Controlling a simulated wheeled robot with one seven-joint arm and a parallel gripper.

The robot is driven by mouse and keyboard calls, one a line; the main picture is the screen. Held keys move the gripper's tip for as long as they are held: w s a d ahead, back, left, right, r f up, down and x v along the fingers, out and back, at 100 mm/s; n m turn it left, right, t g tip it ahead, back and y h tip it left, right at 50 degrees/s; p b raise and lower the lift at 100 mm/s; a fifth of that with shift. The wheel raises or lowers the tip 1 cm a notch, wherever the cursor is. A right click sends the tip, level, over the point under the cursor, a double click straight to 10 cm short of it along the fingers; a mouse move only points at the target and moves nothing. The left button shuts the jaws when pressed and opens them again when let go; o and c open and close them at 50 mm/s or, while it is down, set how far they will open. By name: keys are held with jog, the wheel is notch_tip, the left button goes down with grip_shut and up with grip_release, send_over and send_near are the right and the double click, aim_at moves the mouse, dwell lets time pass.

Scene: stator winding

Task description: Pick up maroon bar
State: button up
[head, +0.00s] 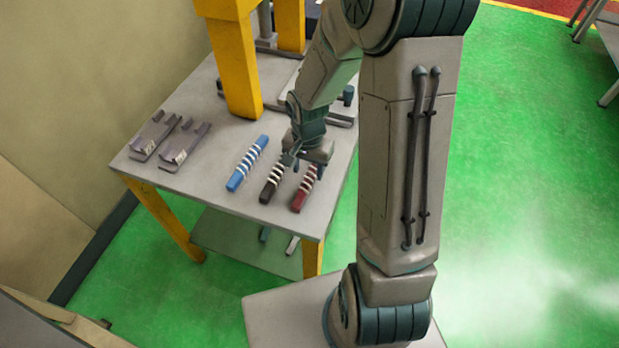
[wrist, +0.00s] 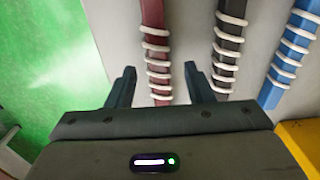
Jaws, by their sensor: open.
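The maroon bar (head: 299,200) lies on the table near its right front edge, with white rings wound around it. In the wrist view the maroon bar (wrist: 155,65) runs up the picture between my two fingers. My gripper (head: 300,168) is above the bar in the head view and hides its far end. In the wrist view my gripper (wrist: 160,82) is open, one finger on each side of the bar. Whether the fingers touch it or reach down to its height cannot be told.
A black bar (head: 267,190) with white rings lies left of the maroon one, close to a finger in the wrist view. A blue bar (head: 240,177) lies farther left. Two grey brackets (head: 168,143) and a yellow post (head: 236,70) are on the table (head: 215,190).

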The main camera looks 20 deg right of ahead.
aim_at(310, 177)
jog(key=shift+w+d+f, duration=0.1)
jog(key=shift+d+f, duration=0.05)
jog(key=shift+f, duration=0.75)
jog(key=shift+w+d+f, duration=0.1)
jog(key=shift+f, duration=0.8)
grip_shut()
jog(key=shift+r, duration=0.2)
